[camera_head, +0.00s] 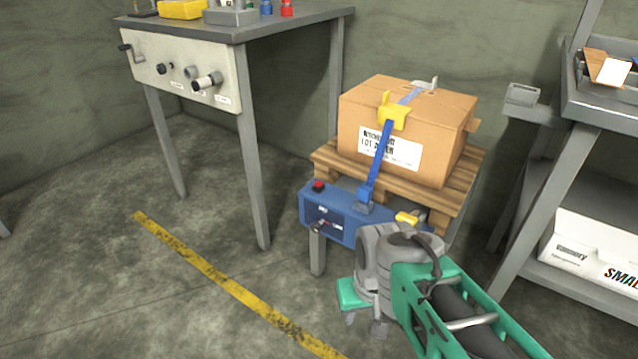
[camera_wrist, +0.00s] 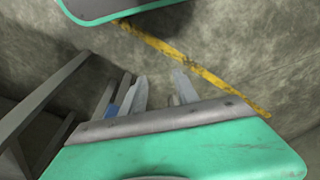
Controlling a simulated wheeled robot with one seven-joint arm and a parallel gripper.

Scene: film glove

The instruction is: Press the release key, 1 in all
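A blue control unit (camera_head: 346,231) stands on a grey leg in front of the pallet. It has a red button (camera_head: 318,186) on its top left, a yellow part (camera_head: 407,218) at its right end and small controls with labels on its front. I cannot tell which of these is the release key. My gripper (camera_head: 365,323) is in front of and below the unit, apart from it, pointing down. In the wrist view its fingers (camera_wrist: 162,92) are spread with nothing between them, so it is open. My arm hides the unit's lower right.
A strapped cardboard box (camera_head: 455,120) sits on a wooden pallet (camera_head: 325,156) behind the unit. A grey table (camera_head: 246,165) with a crank and knobs stands left. A grey rack (camera_head: 545,190) with a white carton (camera_head: 590,245) stands right. The floor by the yellow line (camera_head: 215,273) is clear.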

